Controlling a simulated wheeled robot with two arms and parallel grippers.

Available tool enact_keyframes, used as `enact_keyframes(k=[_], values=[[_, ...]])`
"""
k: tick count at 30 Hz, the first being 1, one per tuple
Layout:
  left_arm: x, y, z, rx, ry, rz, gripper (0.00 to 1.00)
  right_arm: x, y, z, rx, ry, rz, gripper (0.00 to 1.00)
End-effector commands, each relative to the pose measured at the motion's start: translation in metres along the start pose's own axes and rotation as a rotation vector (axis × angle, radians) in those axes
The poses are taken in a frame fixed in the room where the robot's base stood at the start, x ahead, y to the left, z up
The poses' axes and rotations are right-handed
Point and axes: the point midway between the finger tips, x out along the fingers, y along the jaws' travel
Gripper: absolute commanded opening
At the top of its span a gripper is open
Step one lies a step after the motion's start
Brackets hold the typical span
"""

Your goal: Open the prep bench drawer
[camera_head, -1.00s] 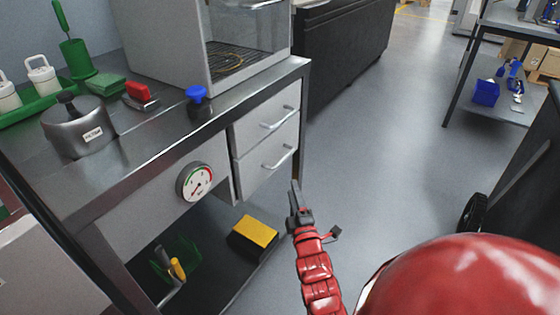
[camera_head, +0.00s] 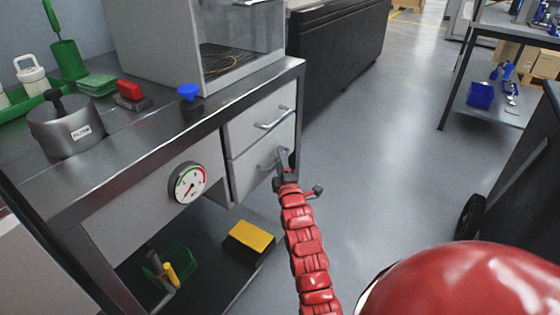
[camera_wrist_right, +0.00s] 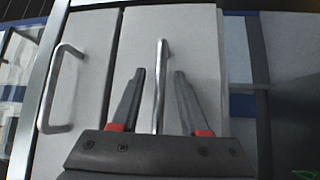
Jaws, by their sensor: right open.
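The prep bench (camera_head: 150,160) has two stacked light grey drawers at its right end. The upper drawer (camera_head: 243,133) and the lower drawer (camera_head: 247,177) look shut, each with a silver bar handle. My right gripper (camera_head: 283,160) is at the lower drawer's handle (camera_head: 268,162), partly covering it. In the right wrist view the gripper (camera_wrist_right: 158,85) is open, and the lower handle (camera_wrist_right: 161,75) stands between its two fingers, with gaps on both sides. The upper handle (camera_wrist_right: 50,90) shows to the left there. My left gripper is not in view.
A round gauge (camera_head: 187,182) sits on the bench front, left of the drawers. A yellow-topped box (camera_head: 250,237) and a green bin (camera_head: 172,265) are on the shelf below. Open grey floor (camera_head: 370,150) lies to the right.

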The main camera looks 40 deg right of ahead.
Motion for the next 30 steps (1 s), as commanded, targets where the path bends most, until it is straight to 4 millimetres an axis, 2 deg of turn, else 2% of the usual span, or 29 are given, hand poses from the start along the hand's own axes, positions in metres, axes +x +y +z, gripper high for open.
enact_keyframes(k=[4, 11, 30], values=[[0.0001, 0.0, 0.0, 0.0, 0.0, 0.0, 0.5, -0.0003, -0.0002, 0.0, 0.0, 0.0, -0.001, 0.43], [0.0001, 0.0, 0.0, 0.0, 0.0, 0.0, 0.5, -0.0004, -0.0003, 0.0, 0.0, 0.0, -0.001, 0.01], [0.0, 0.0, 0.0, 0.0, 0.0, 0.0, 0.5, -0.0006, -0.0008, 0.0, 0.0, 0.0, -0.001, 0.0]])
